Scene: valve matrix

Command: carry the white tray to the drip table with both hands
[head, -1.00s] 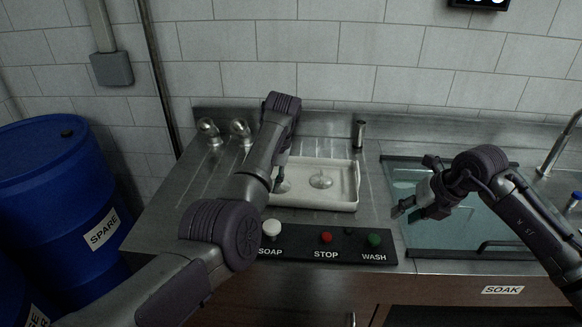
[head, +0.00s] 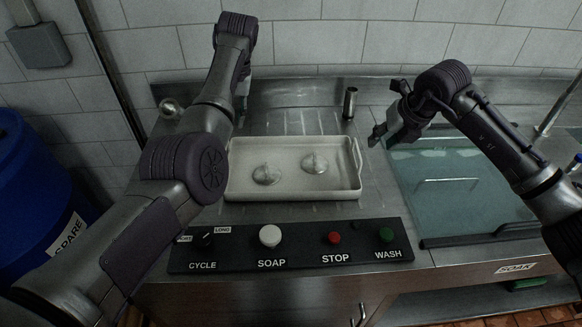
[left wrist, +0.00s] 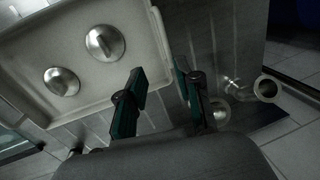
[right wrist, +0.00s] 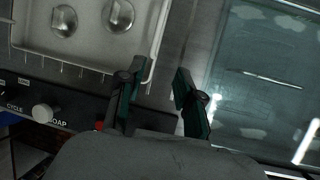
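The white tray (head: 292,188) lies on the steel counter with two round metal domed pieces (head: 266,174) in it. Its rim (left wrist: 158,30) also shows in the left wrist view, and its right end (right wrist: 158,45) in the right wrist view. My left gripper (left wrist: 160,68) is open and empty at the tray's edge; in the head view my arm mostly hides it behind the tray's left end. My right gripper (head: 376,136) is open and empty, just right of the tray's right end. I cannot pick out the drip table.
A black control panel (head: 290,244) with several knobs and buttons lies in front of the tray. A glass-covered basin (head: 440,190) is at the right. A small metal cylinder (head: 350,103) stands behind the tray. A blue drum (head: 38,190) stands at the left.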

